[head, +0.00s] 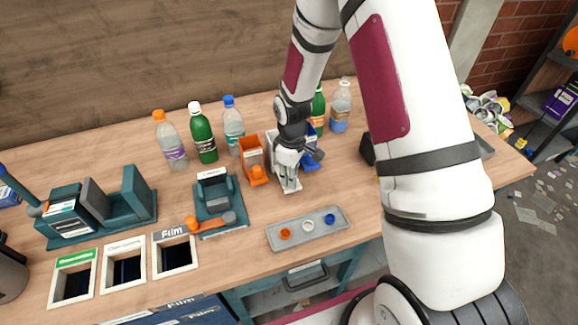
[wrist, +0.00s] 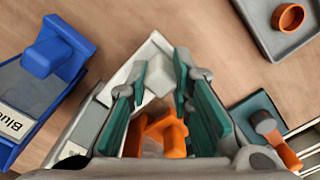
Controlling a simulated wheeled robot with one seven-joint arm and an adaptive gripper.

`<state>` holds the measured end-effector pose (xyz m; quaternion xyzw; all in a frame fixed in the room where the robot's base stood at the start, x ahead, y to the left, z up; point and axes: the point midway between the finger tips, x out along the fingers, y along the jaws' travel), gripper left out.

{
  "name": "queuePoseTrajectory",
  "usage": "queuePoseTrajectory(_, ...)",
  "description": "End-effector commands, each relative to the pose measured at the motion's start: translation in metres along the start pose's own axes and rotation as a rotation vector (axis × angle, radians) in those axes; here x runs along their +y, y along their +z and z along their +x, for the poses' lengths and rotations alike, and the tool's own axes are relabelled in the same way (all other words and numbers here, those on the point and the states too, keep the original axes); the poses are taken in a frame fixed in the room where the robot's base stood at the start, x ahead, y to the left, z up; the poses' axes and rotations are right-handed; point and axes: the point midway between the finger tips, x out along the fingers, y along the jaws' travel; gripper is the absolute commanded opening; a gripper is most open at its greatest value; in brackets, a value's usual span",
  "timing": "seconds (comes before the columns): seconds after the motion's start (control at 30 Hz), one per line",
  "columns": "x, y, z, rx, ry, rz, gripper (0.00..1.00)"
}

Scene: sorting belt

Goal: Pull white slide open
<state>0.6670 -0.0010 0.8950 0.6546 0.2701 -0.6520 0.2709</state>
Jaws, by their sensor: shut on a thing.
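The white slide (wrist: 148,52) shows in the wrist view as a pale strip between my fingers. Its raised pale grip (wrist: 156,80) lies between the fingertips. My gripper (wrist: 162,76) is shut on the slide, with a teal pad on either side. In the head view my gripper (head: 289,184) points down over the front of the white dispenser (head: 270,140), at the table. A white edge of the slide shows by the fingertips; the rest is hidden behind the gripper, so how far it is out is hard to tell.
An orange dispenser (head: 252,158) stands close on the left, a blue one (head: 311,160) on the right. A grey tray (head: 310,240) with orange, white and blue caps lies in front. Bottles (head: 203,138) stand behind. A teal device (head: 217,205) is at left.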

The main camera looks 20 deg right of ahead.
Motion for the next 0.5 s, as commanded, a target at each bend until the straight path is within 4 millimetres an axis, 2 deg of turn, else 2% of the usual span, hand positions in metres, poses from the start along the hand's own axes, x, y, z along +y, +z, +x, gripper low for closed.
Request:
queuePoseTrajectory(0.3, -0.0053, 0.0050, 0.0009, -0.009, -0.009, 0.000, 0.00)
queuePoseTrajectory(0.33, -0.0055, 0.0052, 0.0010, -0.010, -0.009, 0.000, 0.25)
queuePoseTrajectory(0.37, -0.0056, 0.0054, 0.0010, -0.011, -0.010, 0.000, 0.30)
queuePoseTrajectory(0.5, -0.0049, 0.0047, 0.0008, -0.009, -0.008, 0.000, 0.30)
